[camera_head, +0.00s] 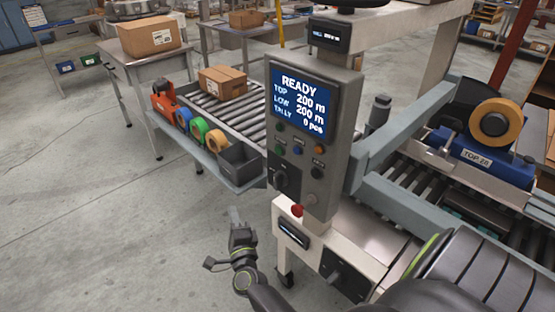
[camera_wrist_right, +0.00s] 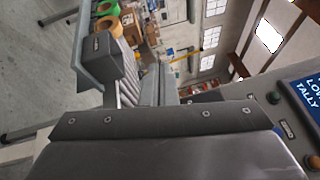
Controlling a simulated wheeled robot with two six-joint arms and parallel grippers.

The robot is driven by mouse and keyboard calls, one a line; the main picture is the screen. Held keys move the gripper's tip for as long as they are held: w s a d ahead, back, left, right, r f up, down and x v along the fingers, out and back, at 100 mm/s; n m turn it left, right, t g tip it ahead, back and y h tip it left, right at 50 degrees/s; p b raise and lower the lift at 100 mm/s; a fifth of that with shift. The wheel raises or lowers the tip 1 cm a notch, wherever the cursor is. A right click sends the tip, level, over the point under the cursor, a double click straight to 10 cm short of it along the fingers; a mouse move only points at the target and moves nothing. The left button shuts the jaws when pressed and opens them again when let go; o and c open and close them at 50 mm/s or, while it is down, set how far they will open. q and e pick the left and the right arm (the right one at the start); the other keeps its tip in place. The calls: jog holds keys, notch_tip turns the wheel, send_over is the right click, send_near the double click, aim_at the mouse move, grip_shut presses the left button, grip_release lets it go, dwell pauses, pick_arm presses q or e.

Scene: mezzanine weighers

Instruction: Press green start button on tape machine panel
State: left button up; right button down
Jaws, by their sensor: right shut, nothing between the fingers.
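The tape machine panel (camera_head: 345,135) is a grey upright box with a lit blue screen (camera_head: 302,102) reading READY, TOP 200 m, LOW 200 m and 0 pcs. A small dark green button (camera_head: 279,127) sits below the screen's left side; it also shows in the right wrist view (camera_wrist_right: 275,98). An orange button (camera_head: 319,150) is on the panel's right side. My right gripper (camera_head: 236,217) is shut and empty, below and left of the panel, apart from it. My left gripper is out of view.
A red button (camera_head: 297,210) sits on the machine's white base below the panel. A roller conveyor (camera_head: 235,110) carries a carton (camera_head: 222,83), with tape rolls on a side shelf. The floor left of my right gripper is clear.

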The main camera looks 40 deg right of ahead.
jog(key=s+d+r+m+g+h+b, duration=0.1)
jog(key=d+r+m+g+h+b, duration=0.1)
jog(key=r+m+h, duration=0.5)
notch_tip(320, 180, up, 6)
jog(key=d+m, duration=0.1)
jog(key=m, duration=0.6)
jog(key=shift+d+r+m, duration=0.2)
jog(key=shift+m, duration=0.1)
jog(key=shift+s+d, duration=0.1)
jog(key=shift+s, duration=0.05)
